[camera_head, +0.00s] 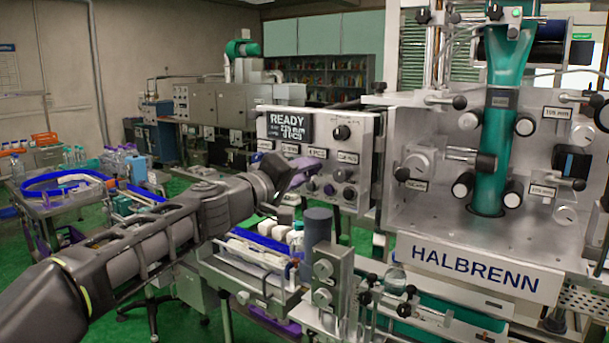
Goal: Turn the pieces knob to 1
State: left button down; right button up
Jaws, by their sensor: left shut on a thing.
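The grey control panel (368,160) stands left of the machine's big metal face. It has a dark display (290,126) reading READY, with smaller text I cannot read surely. A row of small white labels runs below the display. A black knob (342,132) sits at the upper right, and more knobs (348,193) sit at the lower right. My left gripper (308,172) reaches the panel from the left, its jaws shut at a knob under the labels. By its place this is the pieces knob; the fingers hide it, so its setting cannot be read. My right gripper is not in view.
A dark grey cylinder (317,226) stands just below the panel, close to my left gripper.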

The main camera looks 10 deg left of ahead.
pick_arm(q)
jog(key=n+p, duration=0.6)
jog(key=n, duration=2.9)
jog(key=shift+f+p, duration=0.1)
jog(key=shift+p, duration=0.25)
jog(key=shift+d, duration=0.1)
jog(key=c, duration=1.1)
grip_release()
jog(key=shift+c, duration=0.2)
